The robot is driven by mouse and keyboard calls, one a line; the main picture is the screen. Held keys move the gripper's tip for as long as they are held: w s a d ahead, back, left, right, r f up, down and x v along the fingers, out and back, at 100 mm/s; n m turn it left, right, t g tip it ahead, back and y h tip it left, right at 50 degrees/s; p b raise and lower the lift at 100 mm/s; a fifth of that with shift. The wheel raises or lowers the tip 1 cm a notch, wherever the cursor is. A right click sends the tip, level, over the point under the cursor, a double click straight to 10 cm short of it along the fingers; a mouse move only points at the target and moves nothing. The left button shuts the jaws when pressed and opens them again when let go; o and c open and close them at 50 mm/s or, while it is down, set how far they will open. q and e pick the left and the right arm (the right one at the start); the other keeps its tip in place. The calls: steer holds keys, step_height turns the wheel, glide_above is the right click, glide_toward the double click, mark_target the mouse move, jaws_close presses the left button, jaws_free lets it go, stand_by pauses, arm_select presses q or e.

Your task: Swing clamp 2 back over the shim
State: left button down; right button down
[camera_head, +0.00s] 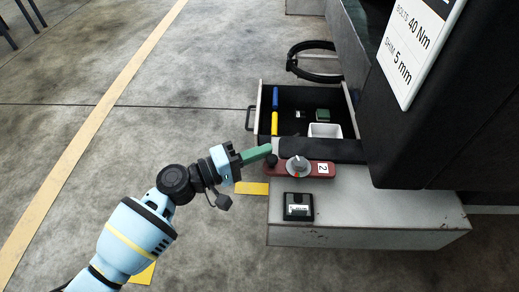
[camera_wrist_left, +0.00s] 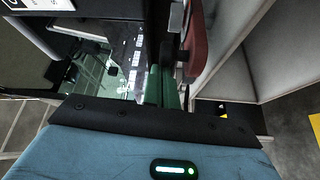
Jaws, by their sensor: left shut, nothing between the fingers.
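Clamp 2 (camera_head: 318,169) is a red bar with a white "2" label, a grey knob and a black end knob at its left. It lies along the near side of a dark flat bar on the grey block. My left gripper (camera_head: 269,149) has green fingers, shut and empty, with the tips close to the clamp's black left end. Whether they touch cannot be told. In the left wrist view the green fingers (camera_wrist_left: 164,88) are together, with the red clamp (camera_wrist_left: 196,42) just beyond, to the right. I cannot clearly make out the shim. My right gripper is not in view.
The grey block (camera_head: 370,237) carries a small black device (camera_head: 299,206) in front of the clamp. An open drawer (camera_head: 259,110) behind holds blue and yellow tools, a green item and a white tray (camera_head: 325,130). A dark cab body (camera_head: 440,130) overhangs at right. Floor at left is clear.

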arm_select(q)
steer(key=shift+s+n+t+y+p, duration=0.3)
steer(key=shift+n+t+p, duration=0.1)
steer(key=shift+t, duration=0.1)
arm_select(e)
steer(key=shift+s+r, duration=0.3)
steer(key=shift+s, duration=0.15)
arm_select(q)
steer(key=shift+s+t, duration=0.2)
steer(key=shift+t, duration=0.1)
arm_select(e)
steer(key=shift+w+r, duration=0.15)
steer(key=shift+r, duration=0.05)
